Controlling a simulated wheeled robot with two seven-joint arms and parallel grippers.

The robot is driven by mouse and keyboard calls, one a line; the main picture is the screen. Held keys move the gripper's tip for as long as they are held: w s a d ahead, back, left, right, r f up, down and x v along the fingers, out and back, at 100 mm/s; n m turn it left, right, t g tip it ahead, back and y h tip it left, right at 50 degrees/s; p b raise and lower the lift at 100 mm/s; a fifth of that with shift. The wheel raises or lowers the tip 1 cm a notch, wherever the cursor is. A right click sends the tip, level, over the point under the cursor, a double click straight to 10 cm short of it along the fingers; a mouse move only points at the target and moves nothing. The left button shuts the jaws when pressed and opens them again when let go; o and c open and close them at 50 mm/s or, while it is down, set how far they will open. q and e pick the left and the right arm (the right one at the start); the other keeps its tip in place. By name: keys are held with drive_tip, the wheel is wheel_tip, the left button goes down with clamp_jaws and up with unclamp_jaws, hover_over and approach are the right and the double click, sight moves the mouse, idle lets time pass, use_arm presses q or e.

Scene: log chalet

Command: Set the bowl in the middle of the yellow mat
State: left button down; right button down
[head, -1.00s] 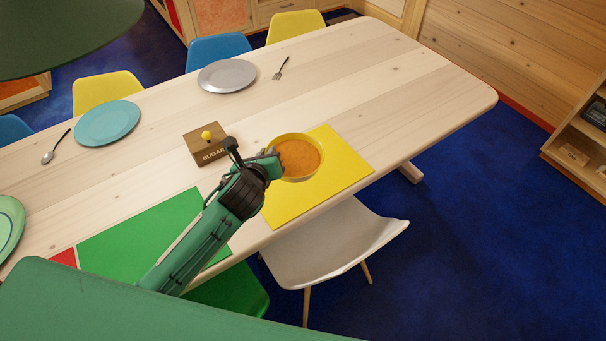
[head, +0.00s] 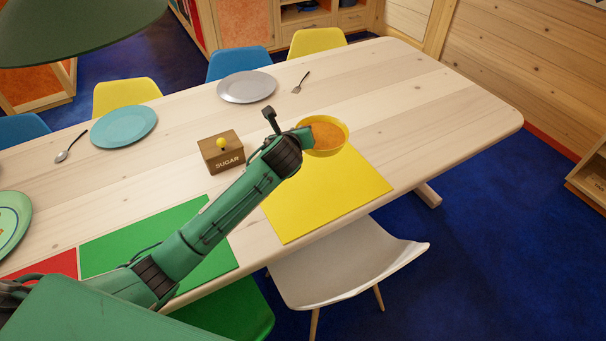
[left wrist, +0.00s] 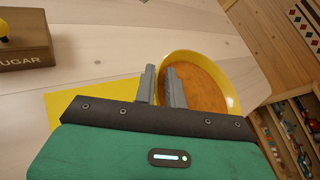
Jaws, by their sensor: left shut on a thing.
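The yellow bowl (head: 343,143) with orange-brown contents shows at the far edge of the yellow mat (head: 335,200), overlapping that edge in the head view. My left gripper (head: 307,134) is shut on the bowl's left rim. In the left wrist view one finger is inside the bowl (left wrist: 234,92) and one outside, with the gripper (left wrist: 162,82) pinching the wall. The mat (left wrist: 90,97) shows to the left there. The bowl looks about level; I cannot tell whether it touches the table or is slightly raised. My right gripper is not in view.
A wooden sugar box (head: 222,155) stands left of the bowl. A green mat (head: 130,235) lies to the left. A grey plate (head: 247,87), fork (head: 301,82) and blue plate (head: 124,126) lie along the far side. A white chair (head: 345,270) stands at the near edge. The table right of the mat is clear.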

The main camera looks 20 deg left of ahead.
use_arm(q)
wheel_tip(320, 180, down, 15)
drive_tip(key=shift+f, duration=0.1)
idle(0.3)
drive_tip(key=c, duration=1.7)
unclamp_jaws()
drive_tip(key=shift+f, duration=0.15)
drive_tip(key=shift+c, duration=0.2)
drive_tip(key=shift+o, duration=1.4)
drive_tip(key=shift+r, duration=0.2)
drive_tip(key=v, duration=1.2)
